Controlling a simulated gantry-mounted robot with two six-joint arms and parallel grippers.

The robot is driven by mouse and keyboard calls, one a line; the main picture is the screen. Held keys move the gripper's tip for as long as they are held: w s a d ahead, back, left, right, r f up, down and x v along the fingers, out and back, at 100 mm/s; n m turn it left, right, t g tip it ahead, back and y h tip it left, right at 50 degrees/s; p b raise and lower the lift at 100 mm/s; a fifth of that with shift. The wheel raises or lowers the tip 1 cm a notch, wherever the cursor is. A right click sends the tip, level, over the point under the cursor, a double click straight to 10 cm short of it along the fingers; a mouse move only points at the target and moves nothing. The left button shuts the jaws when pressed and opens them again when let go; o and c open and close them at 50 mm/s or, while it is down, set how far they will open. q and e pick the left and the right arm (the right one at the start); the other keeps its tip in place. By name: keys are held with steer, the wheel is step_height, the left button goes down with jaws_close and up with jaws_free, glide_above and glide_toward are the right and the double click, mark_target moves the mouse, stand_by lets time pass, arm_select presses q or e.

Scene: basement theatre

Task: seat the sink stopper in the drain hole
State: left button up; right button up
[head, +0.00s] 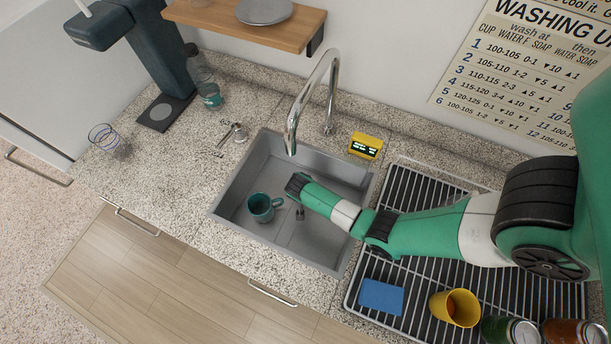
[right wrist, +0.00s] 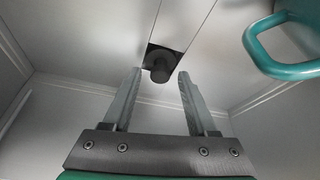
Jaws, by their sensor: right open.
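The grey metal sink (head: 250,180) is sunk into the speckled counter. My right gripper (head: 299,214) reaches down into it from the right. In the right wrist view the right gripper (right wrist: 155,90) is open, with nothing between its fingers. Just beyond the fingertips is a small dark round piece (right wrist: 160,68), which looks like the stopper. It stands over a dark square patch (right wrist: 153,52) in the sink floor, likely the drain; I cannot tell whether it is seated. In the head view neither can be made out near the gripper. My left gripper is not in view.
A teal mug (head: 263,207) stands in the sink left of my right gripper; its handle (right wrist: 262,45) shows close by. The faucet (head: 318,90) arches over the sink. A yellow timer (head: 365,146) sits behind. A drying rack (head: 420,275) with a blue sponge (head: 381,297) is at right.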

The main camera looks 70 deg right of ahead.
steer(key=p+v, duration=0.3)
steer(key=v, duration=0.9)
steer(key=shift+r, duration=0.1)
